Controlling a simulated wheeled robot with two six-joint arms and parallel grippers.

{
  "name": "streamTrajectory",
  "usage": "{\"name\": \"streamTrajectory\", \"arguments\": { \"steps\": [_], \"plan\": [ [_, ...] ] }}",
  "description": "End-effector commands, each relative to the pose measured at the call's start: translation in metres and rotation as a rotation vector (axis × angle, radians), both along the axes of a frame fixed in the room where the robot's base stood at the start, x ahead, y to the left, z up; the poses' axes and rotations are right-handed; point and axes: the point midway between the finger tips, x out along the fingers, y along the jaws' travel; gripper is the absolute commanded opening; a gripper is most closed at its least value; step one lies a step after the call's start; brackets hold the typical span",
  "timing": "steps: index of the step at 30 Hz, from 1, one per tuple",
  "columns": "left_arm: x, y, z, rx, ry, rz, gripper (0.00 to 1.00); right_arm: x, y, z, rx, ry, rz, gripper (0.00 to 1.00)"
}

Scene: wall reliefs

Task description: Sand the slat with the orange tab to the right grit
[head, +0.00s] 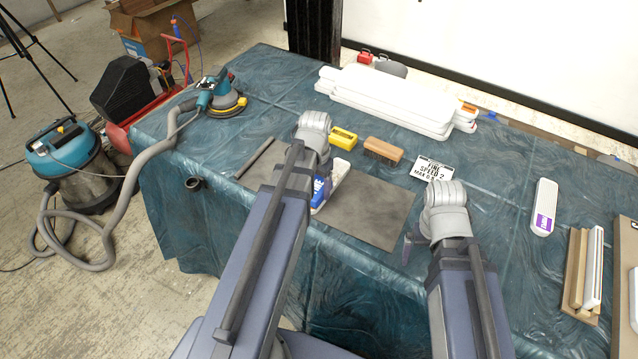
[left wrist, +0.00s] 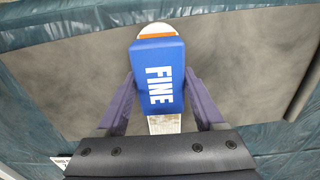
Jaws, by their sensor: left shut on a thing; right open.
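A white slat with an orange band (left wrist: 157,37) lies on the grey mat (left wrist: 85,70). In the head view the slat (head: 341,170) shows partly beside my left arm. My left gripper (left wrist: 159,78) is shut on a blue sanding block marked FINE (left wrist: 158,70). The block covers the slat's middle; I cannot tell whether it touches it. A mottled, worn-looking patch (left wrist: 164,124) of slat shows below the block. In the head view the block (head: 319,190) is partly hidden by my arm. A card reading FINE, SPEED 2 (head: 433,170) lies right of the mat. My right gripper (head: 408,248) is open and empty.
A yellow block (head: 343,138) and a wooden brush (head: 383,151) lie behind the mat. White slats (head: 385,100) are stacked at the back. A purple-labelled white piece (head: 543,207) and wooden strips (head: 580,270) lie right. A sander (head: 218,97) with a hose stands at the left.

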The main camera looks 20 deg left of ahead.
Motion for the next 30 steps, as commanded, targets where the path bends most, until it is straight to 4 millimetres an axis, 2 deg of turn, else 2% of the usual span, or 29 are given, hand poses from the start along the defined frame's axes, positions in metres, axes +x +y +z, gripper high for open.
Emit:
{"name": "streamTrajectory", "arguments": {
  "steps": [8, 22, 30],
  "plan": [
    [0.000, 0.000, 0.001, 0.001, 0.005, 0.001, 0.25, 0.000, 0.000, 0.001, 0.000, 0.000, 0.000, 1.00],
    [0.037, -0.005, -0.002, 0.000, 0.002, -0.001, 0.25, 0.000, 0.000, -0.002, 0.000, 0.000, 0.000, 1.00],
    [0.041, -0.006, -0.002, 0.000, 0.000, 0.000, 0.25, 0.000, 0.000, -0.002, 0.000, 0.000, 0.000, 1.00]
  ]
}}
